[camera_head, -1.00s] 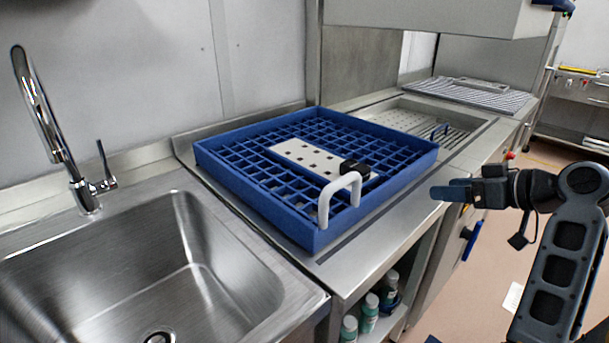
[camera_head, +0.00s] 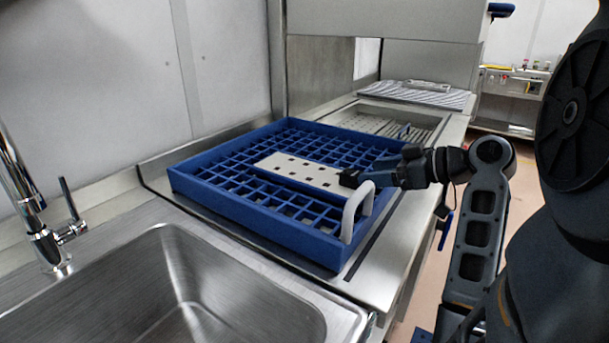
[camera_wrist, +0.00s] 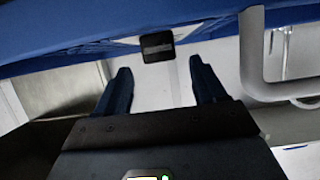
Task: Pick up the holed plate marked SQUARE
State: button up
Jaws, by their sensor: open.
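The holed plate (camera_head: 300,170), pale with rows of small square holes, lies on the grid inside the blue rack (camera_head: 250,230). A black block (camera_head: 350,179) is at the plate's right end; I cannot read any marking. My gripper (camera_head: 382,174) is above the rack's right side, just right of the black block. In the wrist view my gripper (camera_wrist: 160,72) is open and empty, its two blue fingers pointing towards the black block (camera_wrist: 157,46), which lies ahead of the gap and apart from the fingers.
A white loop handle (camera_head: 357,212) stands at the rack's near right side, close to my gripper; it also shows in the wrist view (camera_wrist: 252,65). A sink (camera_head: 200,290) with a tap (camera_head: 40,235) is at left. A drainer (camera_head: 395,120) lies behind the rack.

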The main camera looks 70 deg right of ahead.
aim_at(354, 172)
jog(key=shift+p+x, duration=0.45)
jog(key=shift+x, duration=3.05)
jog(key=shift+r, duration=0.1)
grip_shut()
jog(key=shift+r, duration=0.15)
